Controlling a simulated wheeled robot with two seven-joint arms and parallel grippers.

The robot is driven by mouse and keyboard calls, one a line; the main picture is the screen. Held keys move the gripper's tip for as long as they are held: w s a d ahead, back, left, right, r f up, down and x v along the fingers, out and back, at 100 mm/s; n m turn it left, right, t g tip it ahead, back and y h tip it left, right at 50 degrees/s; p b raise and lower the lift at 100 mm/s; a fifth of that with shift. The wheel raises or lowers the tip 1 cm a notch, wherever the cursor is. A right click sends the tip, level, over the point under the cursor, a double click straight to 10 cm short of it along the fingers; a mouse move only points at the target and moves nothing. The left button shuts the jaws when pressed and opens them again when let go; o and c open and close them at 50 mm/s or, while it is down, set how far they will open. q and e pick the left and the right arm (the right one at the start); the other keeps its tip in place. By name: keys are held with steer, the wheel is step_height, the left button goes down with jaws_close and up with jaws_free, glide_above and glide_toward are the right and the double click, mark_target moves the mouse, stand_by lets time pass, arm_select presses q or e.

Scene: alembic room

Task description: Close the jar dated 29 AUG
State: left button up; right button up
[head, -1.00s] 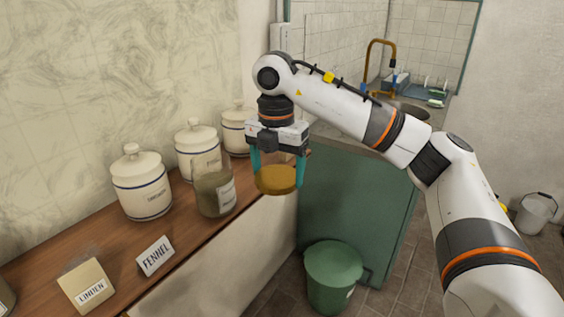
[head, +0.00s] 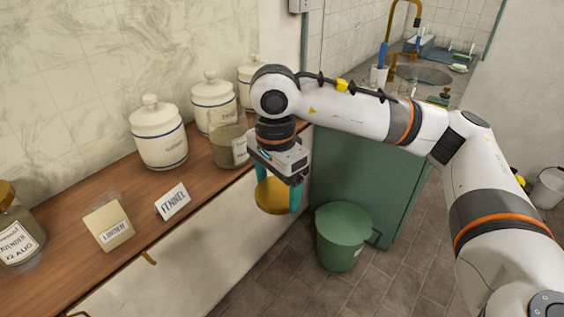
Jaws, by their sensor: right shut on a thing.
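My right gripper (head: 277,192) is shut on a round gold lid (head: 271,197). It holds the lid in the air, just off the front edge of the wooden shelf. An open glass jar (head: 227,152) with greyish-brown contents stands upright on the shelf, just behind and left of the gripper. Its white label is partly hidden by the gripper, and I cannot read its date. Another glass jar (head: 18,230), at the far left, wears a gold lid and a label reading LAVENDER 22 AUG. My left gripper is not in view.
White lidded canisters (head: 158,135) line the back of the shelf (head: 150,225). A FENNEL card (head: 172,202) and a LINDEN packet (head: 108,224) stand in front. A green bin (head: 342,238) is on the floor beside a green cabinet (head: 345,175). A sink (head: 425,74) lies behind my arm.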

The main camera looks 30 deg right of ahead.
mark_target(275, 213)
steer(key=s+a+n, duration=0.1)
steer(key=n, duration=0.3)
steer(key=s+f+n, duration=0.1)
steer(key=n, duration=0.3)
steer(key=s+a+f+n, duration=0.1)
steer(key=n, duration=0.3)
steer(key=shift+s+a+f, duration=0.15)
steer(key=shift+s+a, duration=0.15)
steer(key=shift+s, duration=0.05)
steer(key=n, duration=0.1)
steer(key=s+n, duration=0.1)
steer(key=n, duration=0.2)
steer(key=shift+s+a+f, duration=0.15)
steer(key=shift+a+f, duration=0.15)
steer(key=shift+a, duration=0.05)
